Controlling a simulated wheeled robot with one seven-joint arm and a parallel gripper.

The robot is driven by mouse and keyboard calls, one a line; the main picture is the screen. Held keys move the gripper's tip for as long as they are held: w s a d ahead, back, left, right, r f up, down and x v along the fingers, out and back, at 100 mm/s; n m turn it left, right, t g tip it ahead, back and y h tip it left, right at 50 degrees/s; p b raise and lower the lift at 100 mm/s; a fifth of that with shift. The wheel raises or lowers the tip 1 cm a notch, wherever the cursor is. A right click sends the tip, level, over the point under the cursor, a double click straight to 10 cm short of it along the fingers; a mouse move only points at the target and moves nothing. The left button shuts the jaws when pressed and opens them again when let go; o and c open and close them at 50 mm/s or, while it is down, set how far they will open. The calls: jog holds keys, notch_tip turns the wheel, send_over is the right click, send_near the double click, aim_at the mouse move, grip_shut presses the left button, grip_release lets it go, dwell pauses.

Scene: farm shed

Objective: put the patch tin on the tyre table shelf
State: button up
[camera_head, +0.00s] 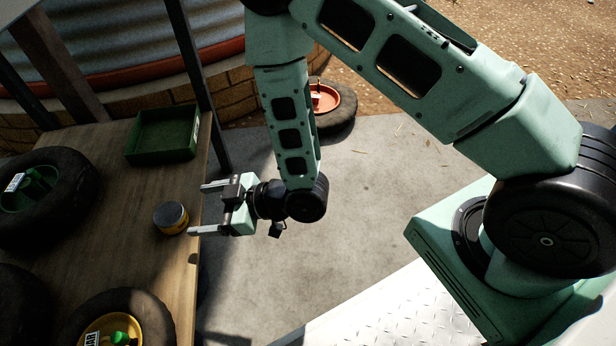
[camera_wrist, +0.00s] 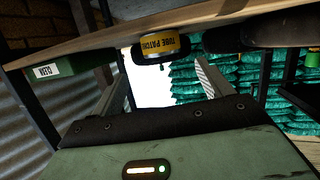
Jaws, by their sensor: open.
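The patch tin (camera_head: 171,217), yellow with a dark lid, stands on the wooden tyre table (camera_head: 115,205) near its right edge. In the wrist view the tin (camera_wrist: 160,48) shows a yellow label reading "TUBE PATCH", beyond and between my finger tips. My gripper (camera_head: 199,209) is open and empty just right of the tin. Its fingers point left at the tin, apart from it, with the tips at about the table's edge. The fingers also show in the wrist view (camera_wrist: 160,88). I cannot make out a separate shelf.
A green crate (camera_head: 162,136) stands at the back of the table. Tyres lie on the left, one holding a green dish (camera_head: 30,190) and a nearer one a yellow dish (camera_head: 108,330). A tyre with an orange dish (camera_head: 325,98) is on the floor. Concrete right of the table is clear.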

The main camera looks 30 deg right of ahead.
notch_tip(320, 180, up, 6)
jog(key=d+f+g+h, duration=0.1)
jog(key=g+h, duration=0.1)
jog(key=h, duration=0.2)
jog(key=s+d+r+m+g+h, duration=0.4)
jog(key=s+d+r+h, duration=0.4)
jog(key=s+d+r, duration=0.5)
jog(key=s+r+g, duration=0.1)
jog(key=s, duration=0.3)
jog(key=shift+d+r+m, duration=0.15)
jog(key=shift+d+m, duration=0.1)
jog(key=shift+m, duration=0.15)
notch_tip(320, 180, up, 47)
jog(key=p, duration=4.7)
